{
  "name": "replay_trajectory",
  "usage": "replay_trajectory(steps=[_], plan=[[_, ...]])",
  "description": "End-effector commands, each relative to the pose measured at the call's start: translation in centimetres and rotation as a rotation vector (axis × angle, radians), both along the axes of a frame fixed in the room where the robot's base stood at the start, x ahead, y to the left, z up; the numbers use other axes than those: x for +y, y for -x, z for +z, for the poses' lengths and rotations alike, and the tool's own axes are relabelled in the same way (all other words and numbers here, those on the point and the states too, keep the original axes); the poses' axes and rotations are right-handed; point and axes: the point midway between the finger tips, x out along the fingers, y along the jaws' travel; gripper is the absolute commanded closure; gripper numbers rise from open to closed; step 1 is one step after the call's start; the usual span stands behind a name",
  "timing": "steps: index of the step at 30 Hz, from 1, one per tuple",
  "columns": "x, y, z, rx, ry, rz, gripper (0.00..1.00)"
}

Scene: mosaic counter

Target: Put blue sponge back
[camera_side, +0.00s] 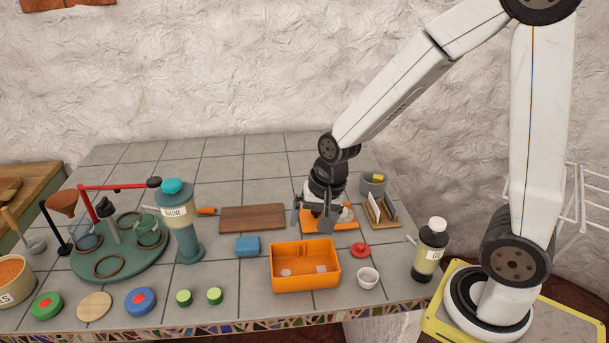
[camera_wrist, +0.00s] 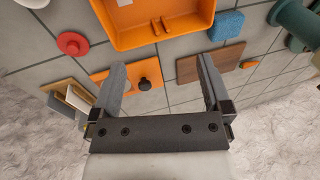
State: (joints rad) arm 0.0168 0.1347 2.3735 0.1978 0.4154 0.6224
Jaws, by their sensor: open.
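The blue sponge (camera_side: 248,246) lies on the grey tiled counter, left of the orange bin (camera_side: 306,284) and just in front of the brown wooden board (camera_side: 252,219). In the wrist view the sponge (camera_wrist: 226,25) is at the upper right, beside the bin (camera_wrist: 165,40). My gripper (camera_side: 315,218) is right of the sponge and behind the bin, above a small orange board (camera_side: 343,224). In the wrist view my gripper (camera_wrist: 161,72) is open, with nothing between its fingers. The small orange board (camera_wrist: 126,76) with a black knob shows between and beside the fingers.
A red lid (camera_side: 360,250), a white cup (camera_side: 368,279), a dark bottle (camera_side: 430,252) and a card holder (camera_side: 382,212) stand to the right. A teal BRINE container (camera_side: 187,235) stands left of the sponge. Some bare tile lies in front of the sponge.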

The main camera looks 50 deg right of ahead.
Motion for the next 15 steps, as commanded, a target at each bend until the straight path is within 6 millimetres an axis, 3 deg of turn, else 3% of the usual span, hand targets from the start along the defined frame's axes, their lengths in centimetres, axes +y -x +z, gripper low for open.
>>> replay_trajectory(steps=[9,15], plan=[[-0.6,4.2,-0.3,-0.031,0.192,0.578,0.01],[-0.8,5.4,-0.5,-0.036,0.248,0.757,0.01]])
